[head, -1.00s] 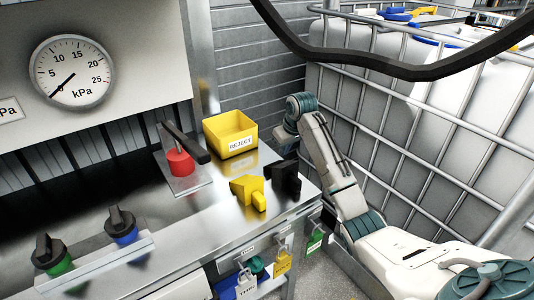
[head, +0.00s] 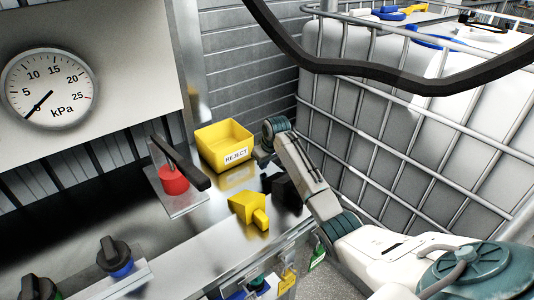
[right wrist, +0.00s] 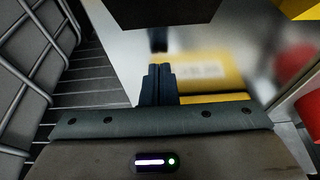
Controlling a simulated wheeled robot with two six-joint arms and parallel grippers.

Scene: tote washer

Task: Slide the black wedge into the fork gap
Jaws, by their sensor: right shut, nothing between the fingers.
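The black wedge (head: 285,190) lies on the steel bench top near its right end, partly hidden behind my right forearm in the head view. A dark block, likely the same wedge (right wrist: 165,10), fills the top of the right wrist view. A yellow wedge-like piece with a stem (head: 246,207) lies just left of it. My right gripper (head: 264,160) is beside the yellow bin's right side, behind the black wedge. Its fingers (right wrist: 158,70) are together and empty, apart from the dark block. I cannot make out the fork gap. My left gripper is out of view.
The yellow REJECT bin (head: 224,145) stands at the back of the bench. A red knob with a black lever (head: 173,180) is left of it. A caged white tank (head: 385,110) stands right of my arm. A black hose (head: 400,78) hangs across the top.

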